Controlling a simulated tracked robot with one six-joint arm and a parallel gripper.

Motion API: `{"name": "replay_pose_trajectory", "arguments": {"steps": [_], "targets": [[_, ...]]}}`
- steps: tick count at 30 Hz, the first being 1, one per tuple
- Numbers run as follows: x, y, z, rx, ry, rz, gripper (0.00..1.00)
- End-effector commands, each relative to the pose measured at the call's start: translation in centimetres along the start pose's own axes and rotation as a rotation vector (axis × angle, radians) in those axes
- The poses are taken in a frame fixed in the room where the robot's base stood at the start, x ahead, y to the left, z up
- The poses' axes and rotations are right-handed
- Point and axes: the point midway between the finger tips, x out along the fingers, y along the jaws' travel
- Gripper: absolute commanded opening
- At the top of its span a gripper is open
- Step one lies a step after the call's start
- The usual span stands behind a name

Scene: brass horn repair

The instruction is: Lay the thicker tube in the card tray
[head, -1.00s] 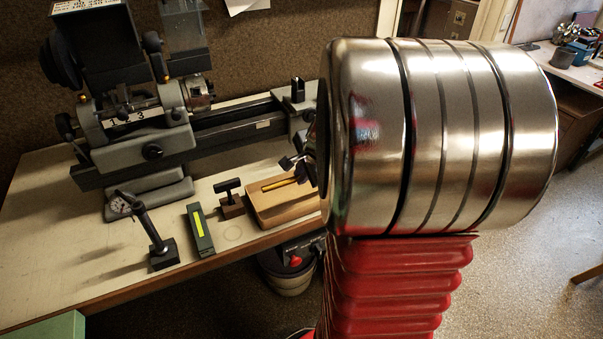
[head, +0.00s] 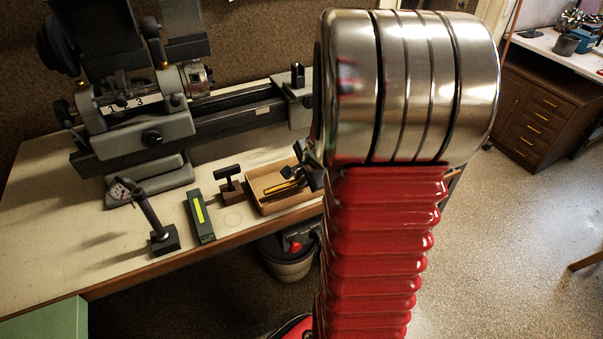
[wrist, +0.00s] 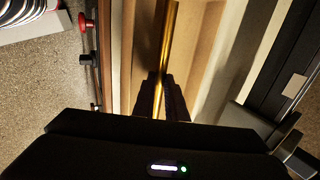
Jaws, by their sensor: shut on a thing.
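A brass tube (wrist: 170,40) is held between the two dark fingers of my gripper (wrist: 163,95) in the wrist view. My gripper is shut on it. In the head view the tube (head: 280,186) lies over the inside of the tan card tray (head: 288,202), near my dark gripper (head: 306,174). The tray (wrist: 204,60) shows under and beside the tube in the wrist view. I cannot tell whether the tube touches the tray floor. My arm hides the tray's right end in the head view. No second tube shows clearly for comparing thickness.
Left of the tray stand a small dark T-shaped tool (head: 230,186), a green block with a yellow strip (head: 200,216) and a dial gauge on a stand (head: 152,218). A lathe (head: 150,125) fills the bench behind. A bin (head: 287,258) stands below the bench edge.

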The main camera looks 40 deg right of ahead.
Motion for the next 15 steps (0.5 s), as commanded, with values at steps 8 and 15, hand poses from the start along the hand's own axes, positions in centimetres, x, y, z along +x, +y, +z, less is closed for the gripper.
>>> {"name": "replay_pose_trajectory", "arguments": {"steps": [8, 15], "targets": [[0.65, 0.4, -0.01, 0.001, 0.001, 0.001, 0.0], [0.65, 0.38, 0.05, 0.0, 0.0, 0.001, 0.0]]}}
